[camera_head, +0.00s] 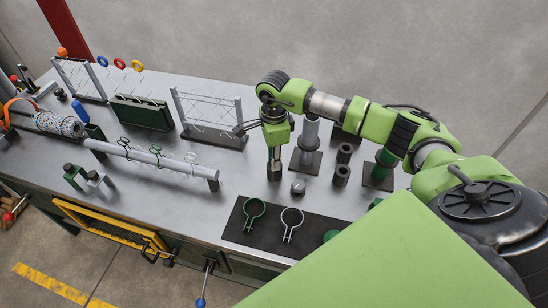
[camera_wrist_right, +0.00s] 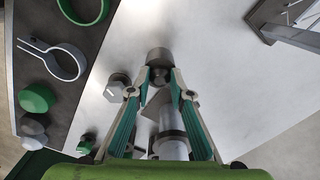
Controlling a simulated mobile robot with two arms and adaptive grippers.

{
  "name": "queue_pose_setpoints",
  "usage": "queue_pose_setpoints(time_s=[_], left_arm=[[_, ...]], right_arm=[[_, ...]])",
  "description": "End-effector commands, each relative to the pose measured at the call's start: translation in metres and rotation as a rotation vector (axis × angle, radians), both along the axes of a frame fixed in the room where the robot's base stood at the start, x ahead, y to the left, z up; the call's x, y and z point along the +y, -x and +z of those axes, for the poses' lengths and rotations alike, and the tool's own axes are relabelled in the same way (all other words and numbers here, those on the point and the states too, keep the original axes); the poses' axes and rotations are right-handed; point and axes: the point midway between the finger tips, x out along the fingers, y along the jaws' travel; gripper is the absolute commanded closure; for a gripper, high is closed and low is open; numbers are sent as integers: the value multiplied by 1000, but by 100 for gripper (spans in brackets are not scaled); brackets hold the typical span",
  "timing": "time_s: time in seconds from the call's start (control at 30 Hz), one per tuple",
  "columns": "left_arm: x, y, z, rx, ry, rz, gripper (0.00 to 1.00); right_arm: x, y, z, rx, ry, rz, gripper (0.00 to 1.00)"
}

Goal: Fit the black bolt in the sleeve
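My right gripper (camera_head: 275,151) points down over a dark upright cylinder (camera_head: 275,173), which looks like a sleeve. In the right wrist view its fingertips (camera_wrist_right: 162,82) are close together at the near end of this cylinder (camera_wrist_right: 158,56). A small dark round part shows between the tips. I cannot tell whether it is the black bolt's head or the bore, nor whether the fingers press on it. Two similar dark cylinders, one farther back (camera_head: 344,153) and one nearer (camera_head: 341,175), stand to the right. My left gripper is not in view.
A silver hex-headed bolt (camera_head: 298,187) stands close to the right; it also shows in the wrist view (camera_wrist_right: 118,88). A grey post (camera_head: 310,137) on a base is behind. A dark mat (camera_head: 262,236) with green and grey rings lies in front. Wire frames (camera_head: 209,116) stand left.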

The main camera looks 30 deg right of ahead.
Motion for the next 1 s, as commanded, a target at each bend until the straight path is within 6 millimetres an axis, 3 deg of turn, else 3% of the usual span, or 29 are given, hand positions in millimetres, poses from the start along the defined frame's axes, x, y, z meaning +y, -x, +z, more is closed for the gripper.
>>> queue_pose_setpoints(time_s=[0.03, 0.07, 0.47, 0.57, 1.0], left_arm=[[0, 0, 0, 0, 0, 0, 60], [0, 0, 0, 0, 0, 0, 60], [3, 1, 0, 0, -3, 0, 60], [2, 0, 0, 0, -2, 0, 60], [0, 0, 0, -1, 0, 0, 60]], right_arm=[[0, 0, 0, 0, 0, 0, 68], [0, 0, 0, 0, 0, 0, 61], [0, 0, 4, -1, 0, 0, 61], [0, -2, 16, -4, -1, 0, 61], [-1, -1, 102, -4, 0, 0, 61]])
